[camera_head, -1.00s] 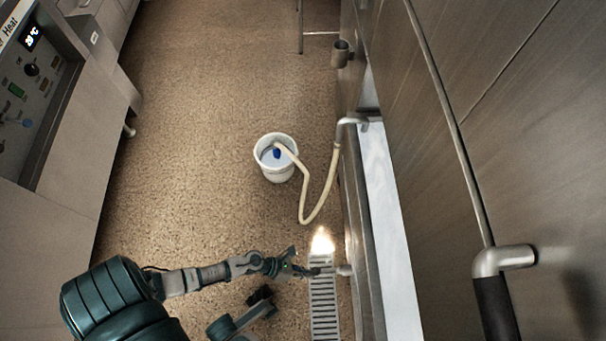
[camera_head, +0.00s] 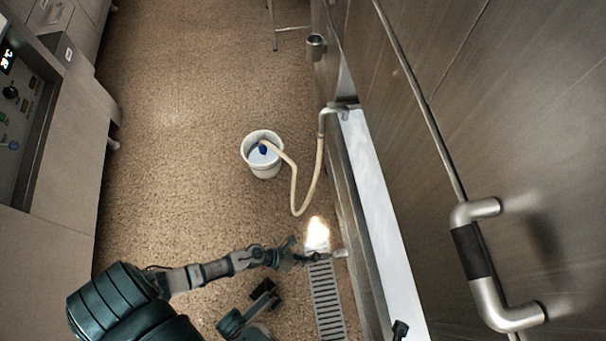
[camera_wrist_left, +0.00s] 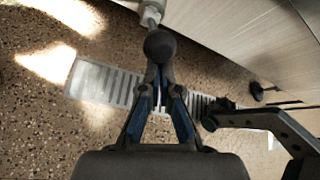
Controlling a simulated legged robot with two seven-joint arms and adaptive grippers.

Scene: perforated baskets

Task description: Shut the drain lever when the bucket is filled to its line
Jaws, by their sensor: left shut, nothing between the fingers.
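The white bucket (camera_head: 264,170) stands upright on the floor. A cream hose (camera_head: 294,190) runs into it from a bent metal pipe, with a blue piece at its end. Pale liquid shows inside; I cannot make out a fill line. The drain lever (camera_head: 318,257) seems to be the dark-knobbed part on a metal stub beside the floor grate. My left gripper (camera_head: 296,254) is shut and empty close to it. In the left wrist view, the dark round knob (camera_wrist_left: 160,45) is right before the shut fingertips (camera_wrist_left: 159,72); contact is unclear.
The slotted grate (camera_head: 326,295) lies below the left gripper. A metal-sided unit with a pale ledge (camera_head: 375,190) runs along the right. A large door handle (camera_head: 488,265) juts out. A small dark part at the bottom edge may be my right gripper (camera_head: 400,329). Open floor (camera_head: 190,120) lies left of the bucket.

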